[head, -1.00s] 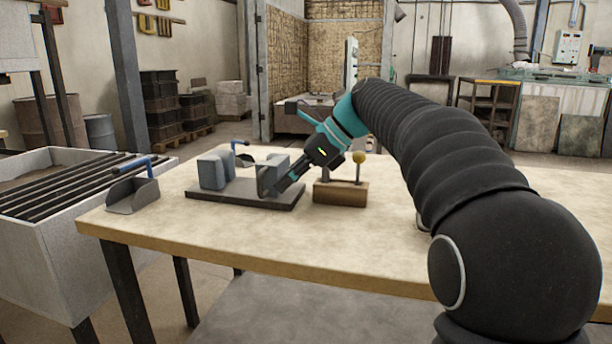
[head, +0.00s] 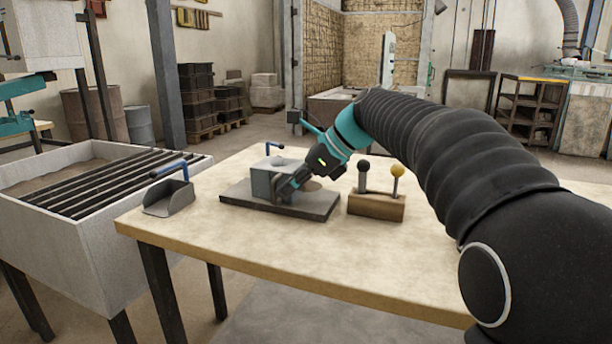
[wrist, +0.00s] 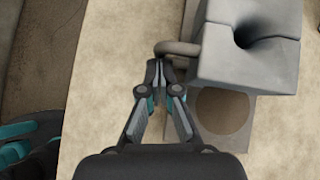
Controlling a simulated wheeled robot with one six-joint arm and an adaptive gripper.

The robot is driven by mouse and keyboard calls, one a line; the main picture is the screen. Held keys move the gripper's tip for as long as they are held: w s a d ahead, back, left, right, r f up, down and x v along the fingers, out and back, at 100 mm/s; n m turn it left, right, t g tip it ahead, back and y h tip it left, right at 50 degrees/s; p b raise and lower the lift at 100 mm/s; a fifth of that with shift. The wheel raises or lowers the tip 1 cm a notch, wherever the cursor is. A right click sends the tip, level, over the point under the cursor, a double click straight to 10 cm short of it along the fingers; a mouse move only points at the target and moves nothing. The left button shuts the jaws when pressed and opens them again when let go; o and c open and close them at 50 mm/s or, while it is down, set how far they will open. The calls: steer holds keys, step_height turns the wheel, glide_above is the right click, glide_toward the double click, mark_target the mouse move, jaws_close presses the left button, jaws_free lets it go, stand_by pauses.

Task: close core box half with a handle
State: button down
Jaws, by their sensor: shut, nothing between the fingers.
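The grey core box (head: 264,181) stands on the left part of a dark base plate (head: 315,208). Its two halves look pressed together as one block. In the wrist view the core box (wrist: 230,65) shows a dark funnel-shaped opening on top. A grey loop handle (wrist: 178,47) sticks out from its side. My gripper (head: 281,191) is low over the plate at the right, near side of the block. In the wrist view my gripper (wrist: 157,70) is shut and empty, its tips beside or touching the handle; I cannot tell which.
A wooden block with two knobbed tools (head: 376,205) stands right of the plate. A grey scoop with a blue handle (head: 168,200) lies at the table's left edge. A sand bin with dark bars (head: 95,240) stands left of the table. The table front (head: 300,255) is clear.

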steer(key=shift+w+a, duration=0.1)
steer(key=shift+a, duration=0.15)
steer(key=shift+r, duration=0.1)
